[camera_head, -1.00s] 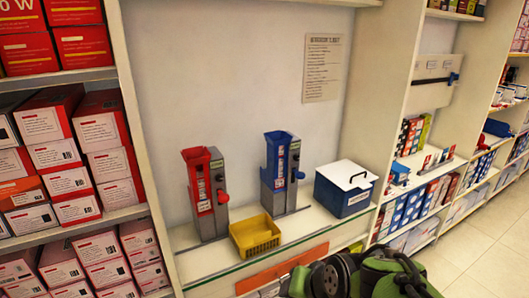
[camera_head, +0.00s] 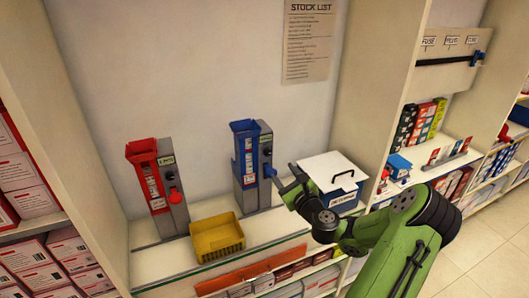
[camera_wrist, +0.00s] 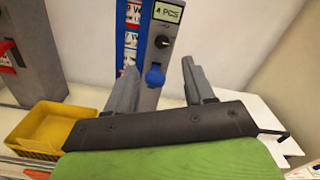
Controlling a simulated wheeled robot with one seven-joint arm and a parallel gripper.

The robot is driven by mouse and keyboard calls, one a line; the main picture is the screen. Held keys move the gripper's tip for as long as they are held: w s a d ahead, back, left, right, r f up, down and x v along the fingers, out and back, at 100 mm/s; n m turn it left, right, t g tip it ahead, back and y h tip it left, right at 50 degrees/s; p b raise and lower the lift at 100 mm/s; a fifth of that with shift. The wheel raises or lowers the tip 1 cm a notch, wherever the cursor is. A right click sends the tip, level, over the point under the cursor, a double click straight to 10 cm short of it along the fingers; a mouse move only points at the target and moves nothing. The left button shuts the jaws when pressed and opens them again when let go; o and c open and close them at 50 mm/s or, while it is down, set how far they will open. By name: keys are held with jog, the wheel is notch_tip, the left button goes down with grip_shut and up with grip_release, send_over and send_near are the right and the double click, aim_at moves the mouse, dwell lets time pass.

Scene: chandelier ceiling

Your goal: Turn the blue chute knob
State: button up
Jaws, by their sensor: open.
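The blue chute (camera_head: 247,158) stands upright on the shelf, with a grey panel on its right side. Its blue knob (camera_head: 269,171) sits low on that panel. In the wrist view the blue knob (camera_wrist: 155,76) appears between my two grey fingers, below a black dial (camera_wrist: 165,43) and a "4 PCS" display. My gripper (camera_head: 288,178) is open and empty, to the right of the blue chute with its fingers pointing at the knob. It also shows in the wrist view (camera_wrist: 159,68). I cannot tell whether a finger touches the knob.
A red chute (camera_head: 150,178) with a red knob stands to the left. A yellow basket (camera_head: 217,237) sits in front, between the chutes. A white-lidded blue box (camera_head: 325,168) stands close behind my gripper on the right. A shelf divider rises further right.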

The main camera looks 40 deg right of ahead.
aim_at(268, 153)
jog(key=p+x, duration=0.1)
jog(key=x, duration=1.1)
jog(key=shift+s+d+f+p, duration=0.1)
jog(key=shift+d+f+p, duration=0.1)
jog(key=shift+p, duration=0.15)
jog(key=shift+r, duration=0.1)
jog(key=shift+c, duration=0.3)
grip_shut()
